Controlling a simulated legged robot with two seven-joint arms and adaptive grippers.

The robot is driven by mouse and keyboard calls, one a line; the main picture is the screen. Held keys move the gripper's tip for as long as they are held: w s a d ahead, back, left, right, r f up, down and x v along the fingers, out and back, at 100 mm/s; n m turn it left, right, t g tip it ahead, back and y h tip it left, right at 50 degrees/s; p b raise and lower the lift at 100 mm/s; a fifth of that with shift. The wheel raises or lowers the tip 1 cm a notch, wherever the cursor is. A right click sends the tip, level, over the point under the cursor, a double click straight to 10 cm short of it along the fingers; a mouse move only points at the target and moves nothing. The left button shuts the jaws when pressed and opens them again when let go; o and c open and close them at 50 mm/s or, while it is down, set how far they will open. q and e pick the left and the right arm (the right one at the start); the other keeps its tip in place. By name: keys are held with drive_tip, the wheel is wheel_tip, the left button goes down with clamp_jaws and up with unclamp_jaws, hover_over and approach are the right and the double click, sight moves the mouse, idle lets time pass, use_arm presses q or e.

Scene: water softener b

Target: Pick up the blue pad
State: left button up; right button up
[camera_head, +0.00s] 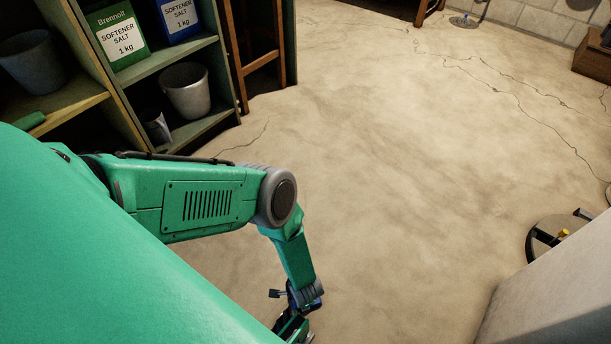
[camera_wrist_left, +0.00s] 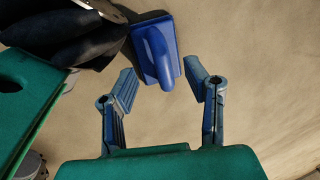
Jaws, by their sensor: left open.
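The blue pad (camera_wrist_left: 154,52) shows in the left wrist view, a flat blue block with a rounded raised grip on it. It appears to lie on the pale floor beside dark rounded shapes. My left gripper (camera_wrist_left: 160,83) is open and empty, with its two fingers apart and the pad just beyond and between the fingertips. In the head view my left gripper (camera_head: 295,328) hangs low at the bottom edge, partly cut off. The pad does not show in the head view. My right gripper is not in view.
A round dark-rimmed object (camera_head: 548,238) sits at the right by a pale block (camera_head: 560,290). The middle floor is clear.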

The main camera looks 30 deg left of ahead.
use_arm(q)
drive_tip(key=f+b, duration=0.2)
drive_tip(key=f, duration=0.1)
drive_tip(key=a+f, duration=0.1)
drive_tip(key=f, duration=0.1)
drive_tip(key=shift+w+b, duration=0.3)
drive_tip(key=shift+b, duration=0.1)
clamp_jaws()
